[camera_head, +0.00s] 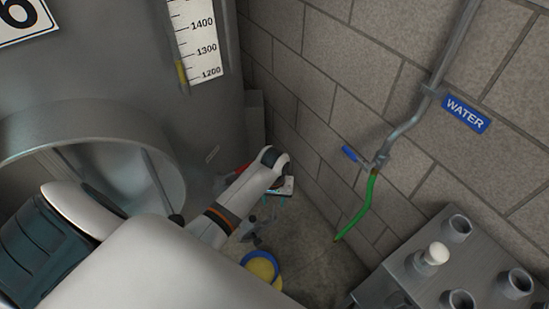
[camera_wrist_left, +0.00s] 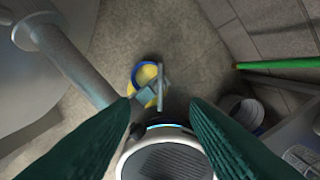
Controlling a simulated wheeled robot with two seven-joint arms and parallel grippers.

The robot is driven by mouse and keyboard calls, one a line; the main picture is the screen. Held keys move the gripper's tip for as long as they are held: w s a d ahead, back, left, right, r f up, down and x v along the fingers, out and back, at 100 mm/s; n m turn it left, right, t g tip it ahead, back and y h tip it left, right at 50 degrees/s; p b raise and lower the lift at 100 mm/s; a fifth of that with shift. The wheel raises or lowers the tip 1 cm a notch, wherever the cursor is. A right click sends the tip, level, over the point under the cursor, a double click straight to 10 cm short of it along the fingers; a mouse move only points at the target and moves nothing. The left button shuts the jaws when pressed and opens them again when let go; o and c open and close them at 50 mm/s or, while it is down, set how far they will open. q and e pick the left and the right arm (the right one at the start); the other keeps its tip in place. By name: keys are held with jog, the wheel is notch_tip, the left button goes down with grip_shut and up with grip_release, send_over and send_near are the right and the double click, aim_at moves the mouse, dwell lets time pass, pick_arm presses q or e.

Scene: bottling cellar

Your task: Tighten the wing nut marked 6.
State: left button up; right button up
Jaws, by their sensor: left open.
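A black 6 is on a white sign (camera_head: 22,18) on the grey tank (camera_head: 120,75), at the top left of the head view. I cannot make out a wing nut or its mark with certainty in either view. The tank's round opening collar (camera_head: 165,165) is partly hidden by my arm. My left gripper (camera_head: 276,203) is low beside the tank, small and partly hidden in the head view. In the left wrist view its two dark green fingers (camera_wrist_left: 160,112) are spread apart, with nothing clasped. My right gripper is not in view.
A blue-rimmed yellow bucket (camera_head: 262,264) stands on the floor below, with a grey fitting (camera_wrist_left: 158,85) seen across it. A green hose (camera_head: 361,208) hangs from a wall pipe (camera_head: 407,125) under a WATER sign (camera_head: 466,113). A grey bottling unit (camera_head: 470,285) is at lower right.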

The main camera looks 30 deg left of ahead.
aim_at(273, 213)
pick_arm(q)
notch_tip(273, 213, down, 9)
jog(key=shift+r+b, duration=0.2)
jog(key=shift+b, duration=0.75)
grip_shut()
jog(key=shift+r, duration=0.1)
